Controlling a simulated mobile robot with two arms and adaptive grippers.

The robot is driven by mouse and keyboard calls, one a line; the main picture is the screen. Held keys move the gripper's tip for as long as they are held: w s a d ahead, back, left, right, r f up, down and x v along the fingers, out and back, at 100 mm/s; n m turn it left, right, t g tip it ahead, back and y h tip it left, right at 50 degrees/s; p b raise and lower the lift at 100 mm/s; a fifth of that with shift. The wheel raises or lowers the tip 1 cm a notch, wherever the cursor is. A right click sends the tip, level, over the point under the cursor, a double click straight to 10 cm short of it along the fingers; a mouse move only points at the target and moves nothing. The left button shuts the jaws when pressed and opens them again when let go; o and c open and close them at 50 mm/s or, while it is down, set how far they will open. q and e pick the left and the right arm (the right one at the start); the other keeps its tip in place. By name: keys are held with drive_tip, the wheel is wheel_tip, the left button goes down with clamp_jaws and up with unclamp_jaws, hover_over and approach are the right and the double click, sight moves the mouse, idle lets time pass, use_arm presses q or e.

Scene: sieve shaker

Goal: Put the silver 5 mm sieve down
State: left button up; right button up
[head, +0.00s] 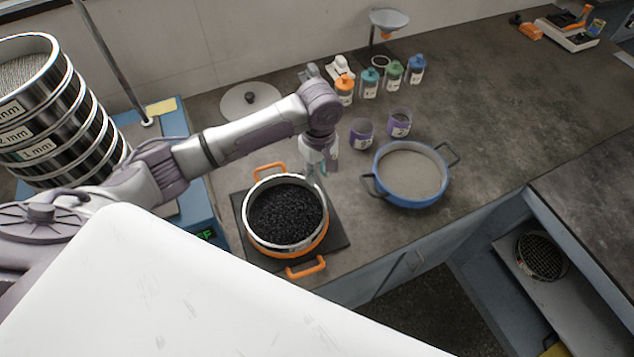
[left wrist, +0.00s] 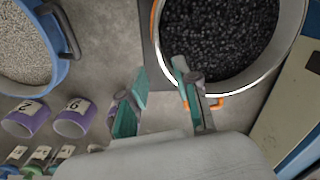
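A round silver-rimmed sieve (head: 249,229) full of black granules sits in or on an orange pan with two orange handles (head: 306,267). No size label on it is readable. Its bright rim also shows in the left wrist view (left wrist: 240,85). My left gripper (head: 319,176) points down at the sieve's upper right edge. In the left wrist view its teal-padded fingers (left wrist: 160,72) are apart with a clear gap. One finger overlaps the rim and the other is outside it; contact cannot be told. My right gripper is not in view.
The pan stands on a dark square plate (head: 338,241). A blue pan (head: 412,201) of grey grains is to the right, with purple cups (head: 361,133) and several bottles (head: 370,84) behind. A labelled sieve stack (head: 62,120) stands left. The counter's right part (head: 500,110) is mostly clear.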

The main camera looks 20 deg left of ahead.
use_arm(q)
wheel_tip(320, 180, up, 5)
drive_tip(key=shift+r, duration=0.2)
idle(0.6)
